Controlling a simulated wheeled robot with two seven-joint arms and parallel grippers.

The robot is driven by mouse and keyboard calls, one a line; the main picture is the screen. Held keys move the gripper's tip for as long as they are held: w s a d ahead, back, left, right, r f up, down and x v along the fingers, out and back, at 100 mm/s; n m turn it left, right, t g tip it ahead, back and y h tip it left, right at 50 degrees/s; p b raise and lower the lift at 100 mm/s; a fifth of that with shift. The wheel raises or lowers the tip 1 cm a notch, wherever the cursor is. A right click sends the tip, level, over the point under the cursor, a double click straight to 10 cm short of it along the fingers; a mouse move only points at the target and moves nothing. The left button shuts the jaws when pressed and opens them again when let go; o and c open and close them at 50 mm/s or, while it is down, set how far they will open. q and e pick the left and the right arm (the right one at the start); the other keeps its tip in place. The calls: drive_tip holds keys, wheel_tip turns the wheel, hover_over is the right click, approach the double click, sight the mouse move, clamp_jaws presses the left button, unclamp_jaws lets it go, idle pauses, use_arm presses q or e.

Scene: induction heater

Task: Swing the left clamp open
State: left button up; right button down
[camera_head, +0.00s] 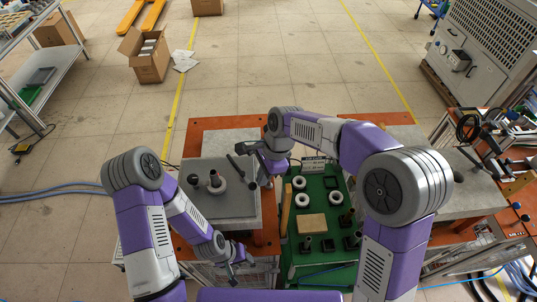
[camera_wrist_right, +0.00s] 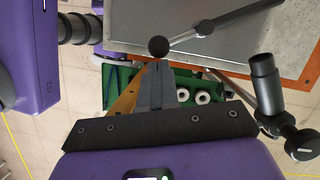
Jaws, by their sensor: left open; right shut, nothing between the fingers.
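The left clamp shows in the head view as a dark lever (camera_head: 236,168) with a black grip, at the right edge of the grey plate (camera_head: 225,207). In the right wrist view, a metal rod with a black ball knob (camera_wrist_right: 158,46) lies just past my fingertips, and a black cylindrical grip (camera_wrist_right: 264,80) stands to the right. My right gripper (camera_head: 262,165) is shut and empty beside the clamp; its closed fingers (camera_wrist_right: 155,72) point towards the knob. Contact cannot be told. My left gripper (camera_head: 233,262) is open and empty, low near the table's front edge. My right gripper partly hides the clamp.
A white ring with a dark post (camera_head: 217,183) and a small black cylinder (camera_head: 192,180) stand on the plate. The green tray (camera_head: 312,270) right of it holds white rings (camera_head: 302,200), a wooden block (camera_head: 312,224) and dark parts. Another grey plate (camera_head: 462,190) lies further right.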

drive_tip(key=shift+s+a, duration=0.2)
drive_tip(key=shift+s, duration=0.15)
drive_tip(key=shift+s+a, duration=0.1)
idle(0.5)
drive_tip(key=shift+r, duration=0.1)
drive_tip(key=p+v, duration=0.6)
drive_tip(key=v, duration=0.4)
drive_tip(key=shift+p, duration=0.35)
drive_tip(key=shift+s, duration=0.1)
idle(0.7)
